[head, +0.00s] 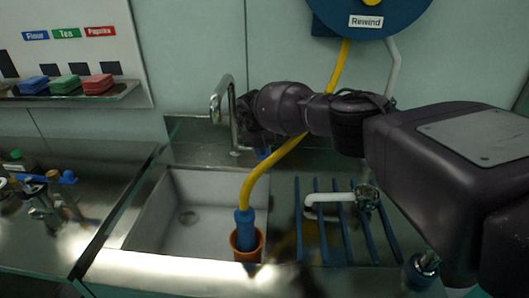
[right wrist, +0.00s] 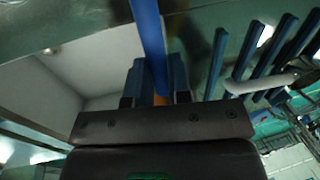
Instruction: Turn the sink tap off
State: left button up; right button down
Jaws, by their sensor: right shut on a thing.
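The chrome sink tap (head: 223,97) stands at the back of the sink, its curved spout over the basin (head: 150,222). My right gripper (head: 247,122) is beside the tap, to its right, and partly hidden by my wrist in the head view. In the right wrist view, the two blue fingers of my right gripper (right wrist: 154,85) are closed around a long blue bar (right wrist: 148,35), which looks like the tap's handle. A small blue bit shows below the gripper in the head view. I cannot make out a water stream. My left gripper is not in view.
A yellow hose (head: 249,187) with a blue end stands in an orange cup (head: 239,254) at the basin's right edge. Blue drying ribs (head: 326,240) and a white curved pipe (head: 330,197) lie to the right. A shelf with coloured sponges (head: 65,85) hangs at left.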

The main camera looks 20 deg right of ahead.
jog(key=c, duration=1.1)
grip_release()
jog(key=shift+o, duration=0.2)
notch_tip(320, 180, up, 11)
jog(key=a, duration=0.2)
jog(key=shift+w+f, duration=0.2)
jog(key=shift+w, duration=0.2)
